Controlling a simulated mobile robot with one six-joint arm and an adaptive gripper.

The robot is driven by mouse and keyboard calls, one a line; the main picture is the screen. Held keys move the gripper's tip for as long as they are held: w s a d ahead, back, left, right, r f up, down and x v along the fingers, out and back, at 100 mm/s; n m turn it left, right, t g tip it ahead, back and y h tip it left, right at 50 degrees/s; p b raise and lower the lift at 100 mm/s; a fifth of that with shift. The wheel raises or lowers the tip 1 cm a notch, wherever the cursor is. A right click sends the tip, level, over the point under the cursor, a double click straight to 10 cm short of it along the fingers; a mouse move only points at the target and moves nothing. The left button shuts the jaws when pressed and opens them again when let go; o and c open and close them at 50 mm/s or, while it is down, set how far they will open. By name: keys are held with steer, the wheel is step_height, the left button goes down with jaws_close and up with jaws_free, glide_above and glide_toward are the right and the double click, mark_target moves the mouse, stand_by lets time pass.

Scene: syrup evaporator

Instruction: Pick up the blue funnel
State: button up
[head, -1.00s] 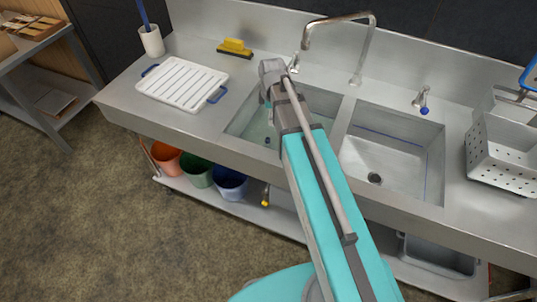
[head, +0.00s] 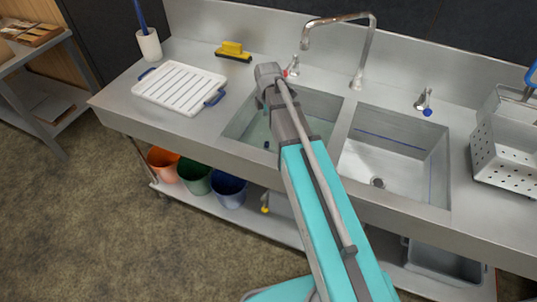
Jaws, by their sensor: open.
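I do not see a blue funnel that I can make out for certain. A blue-edged thing (head: 531,75) shows only in part at the right edge of the head view, and I cannot tell what it is. My arm reaches up from the bottom over the left sink basin (head: 236,128) and hides part of it. Its far visible end is a grey joint above the back of that basin. My gripper's fingers do not show.
A steel counter holds a white ribbed tray (head: 181,87), a yellow brush (head: 233,50), a white cup (head: 149,45), a right basin (head: 385,165) and a perforated bin (head: 507,160). Orange (head: 163,165), green (head: 196,178) and blue (head: 229,191) buckets stand on the lower shelf. A faucet (head: 340,18) arches behind the basins.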

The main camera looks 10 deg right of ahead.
mark_target(267, 143)
steer(key=shift+f+b, duration=4.1)
steer(key=shift+f, duration=0.1)
steer(key=f+b, duration=0.3)
steer(key=shift+s+a+f, duration=0.1)
steer(key=shift+s+a, duration=0.2)
steer(key=shift+f+b, duration=1)
steer(key=shift+b, duration=0.1)
jaws_close()
